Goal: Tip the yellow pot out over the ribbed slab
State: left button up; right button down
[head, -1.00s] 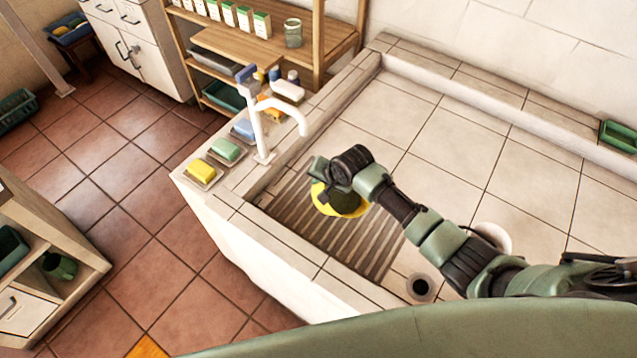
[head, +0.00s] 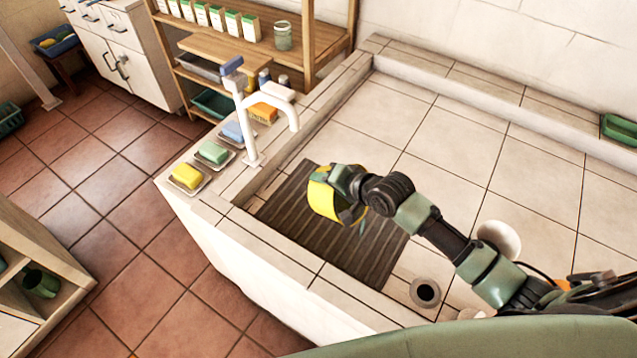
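The yellow pot (head: 324,201) is over the ribbed slab (head: 370,252), tilted well onto its side. My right gripper (head: 343,188) is at the pot's wall and rim and appears shut on it; the fingertips are partly hidden by the wrist and the pot. The pot's inside is mostly hidden. The slab is dark brown with parallel ribs, set in the tiled basin below the white tap, and looks dark over most of its face. My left gripper is out of view.
A white tap (head: 251,125) stands on the basin's left ledge, close to the pot. Yellow (head: 187,176), green (head: 212,152) and blue soaps sit on dishes along that ledge. A drain hole (head: 425,292) and a white round thing (head: 499,238) lie to the right. The tiled basin floor behind is clear.

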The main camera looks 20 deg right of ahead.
jog(key=s+d+r+t+y+b, duration=0.1)
jog(key=s+d+t+y+b, duration=0.3)
jog(key=b, duration=1.5)
jog(key=shift+s+d+m+t, duration=0.4)
jog(key=shift+s+d+t, duration=0.45)
jog(key=shift+s+t, duration=0.65)
jog(key=shift+y, duration=0.3)
dwell(0.4)
notch_tip(320, 180, up, 3)
jog(key=g+h+p, duration=0.2)
jog(key=g+p, duration=0.1)
jog(key=p, duration=0.9)
jog(key=g+h+p, duration=0.1)
jog(key=g+p, duration=0.1)
jog(key=p, duration=1.1)
jog(key=shift+r+n+g+h+p, duration=0.15)
jog(key=shift+n+g+h+p, duration=0.15)
jog(key=shift+g+h, duration=0.1)
